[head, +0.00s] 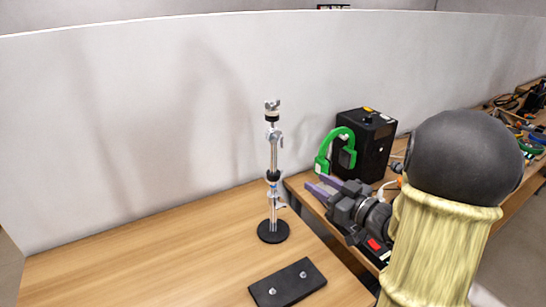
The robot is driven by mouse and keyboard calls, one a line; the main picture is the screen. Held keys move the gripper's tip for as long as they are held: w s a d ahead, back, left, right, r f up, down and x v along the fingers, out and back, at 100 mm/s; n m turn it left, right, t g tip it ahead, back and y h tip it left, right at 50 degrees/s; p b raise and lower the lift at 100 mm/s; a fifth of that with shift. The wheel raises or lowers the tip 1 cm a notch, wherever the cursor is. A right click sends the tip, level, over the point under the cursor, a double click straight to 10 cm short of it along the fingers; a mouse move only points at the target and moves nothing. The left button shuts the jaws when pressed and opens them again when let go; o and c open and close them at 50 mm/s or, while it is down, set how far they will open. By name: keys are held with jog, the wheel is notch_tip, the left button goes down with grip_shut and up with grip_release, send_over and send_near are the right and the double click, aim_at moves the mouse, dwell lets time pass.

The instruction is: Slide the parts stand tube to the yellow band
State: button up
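The parts stand (273,206) is a slim chrome tube with black collars and clamps, upright on a round black base (273,233) on the wooden table. I cannot make out a yellow band on it; the markings are too small to tell. My gripper (315,184) has two purple fingers that point left toward the stand. They are apart with nothing between them. The gripper is to the right of the stand's lower half, clear of it.
A black plate (287,283) with two knobs lies in front of the stand. A black box (363,143) with a green hook-shaped part (333,146) stands behind my gripper. A pale partition (130,130) runs behind. The table's left side is clear.

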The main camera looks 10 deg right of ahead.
aim_at(276, 158)
jog(key=p+x, duration=0.3)
jog(key=x, duration=1.4)
jog(key=shift+w+a+f, duration=0.1)
jog(key=shift+w+a, duration=0.05)
jog(key=shift+w, duration=0.05)
